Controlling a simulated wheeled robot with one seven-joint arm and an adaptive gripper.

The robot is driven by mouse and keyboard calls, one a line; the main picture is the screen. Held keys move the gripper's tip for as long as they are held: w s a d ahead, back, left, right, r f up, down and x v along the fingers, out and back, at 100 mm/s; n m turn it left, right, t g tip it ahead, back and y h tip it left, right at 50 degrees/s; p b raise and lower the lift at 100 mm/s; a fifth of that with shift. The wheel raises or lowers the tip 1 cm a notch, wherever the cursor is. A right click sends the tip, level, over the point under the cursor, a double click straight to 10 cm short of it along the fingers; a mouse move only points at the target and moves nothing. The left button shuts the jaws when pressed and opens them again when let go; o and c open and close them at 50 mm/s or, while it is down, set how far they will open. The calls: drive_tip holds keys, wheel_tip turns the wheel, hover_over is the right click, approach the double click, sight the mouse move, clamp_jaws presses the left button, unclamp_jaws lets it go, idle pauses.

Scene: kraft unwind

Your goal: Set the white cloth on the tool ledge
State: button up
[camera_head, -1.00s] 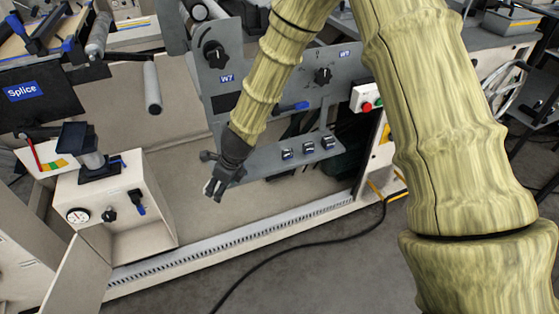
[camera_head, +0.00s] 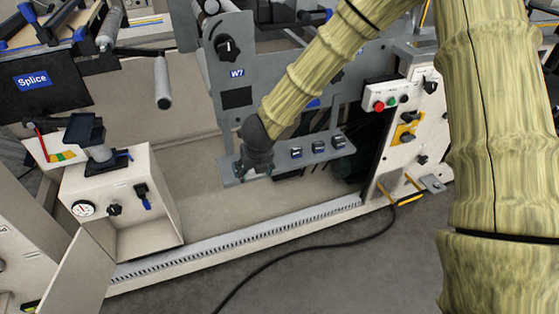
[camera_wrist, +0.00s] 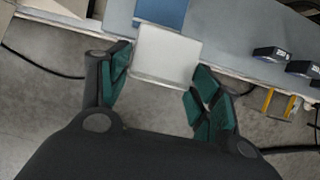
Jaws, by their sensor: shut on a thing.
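The white cloth (camera_wrist: 165,52), a small folded square, is between my gripper's green fingertips in the wrist view. My gripper (camera_wrist: 162,66) is shut on it. In the head view my gripper (camera_head: 254,168) points down at the left end of the grey tool ledge (camera_head: 322,152), and the cloth cannot be made out there. In the wrist view the cloth overlaps the near edge of the ledge (camera_wrist: 232,38). I cannot tell whether it touches the ledge.
A blue flat thing (camera_wrist: 162,11) lies on the ledge just beyond the cloth. Several small dark blocks (camera_wrist: 270,54) stand along the ledge to the right. A grey panel marked W7 (camera_head: 237,73) rises behind it. A white box with a gauge (camera_head: 125,200) stands to the left.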

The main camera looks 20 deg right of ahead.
drive_tip(key=p, duration=0.1)
hover_over(276, 167)
drive_tip(key=s, duration=0.2)
drive_tip(key=shift+w+f, duration=0.25)
drive_tip(key=shift+f, duration=0.3)
drive_tip(key=shift+f+b, duration=0.3)
drive_tip(key=shift+f, duration=1.45)
drive_tip(key=shift+f, duration=0.15)
drive_tip(key=o, duration=0.9)
